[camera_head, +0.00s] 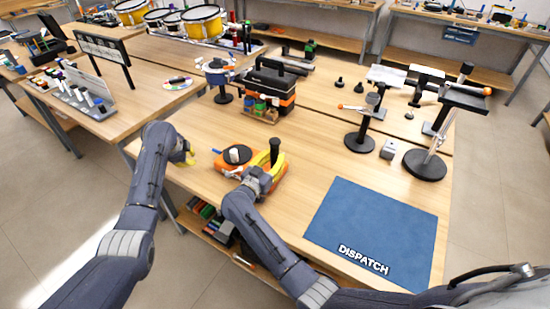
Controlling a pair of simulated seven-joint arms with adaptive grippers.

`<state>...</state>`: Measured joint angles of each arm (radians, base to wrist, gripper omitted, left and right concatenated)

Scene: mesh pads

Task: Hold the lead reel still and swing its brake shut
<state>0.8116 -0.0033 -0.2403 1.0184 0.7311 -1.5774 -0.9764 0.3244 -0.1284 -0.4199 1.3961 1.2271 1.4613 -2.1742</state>
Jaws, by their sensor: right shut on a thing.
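The lead reel (237,155) has an orange body with a dark and white round hub, and sits near the front edge of the wooden table. A black upright handle (275,147) stands at its right end; I cannot tell for sure whether this is the brake. My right gripper (268,161), with yellow fingers, is shut around the handle's lower part and hides where it joins the reel. My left gripper (189,158) is left of the reel, apart from it, over the table's edge. Its fingers are small and partly hidden, so its opening is unclear.
A blue DISPATCH mat (372,225) lies at the right front. A black and orange toolbox (270,88) stands behind the reel. Stands with round black bases (425,165) are at the right. The table between the reel and the mat is mostly clear.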

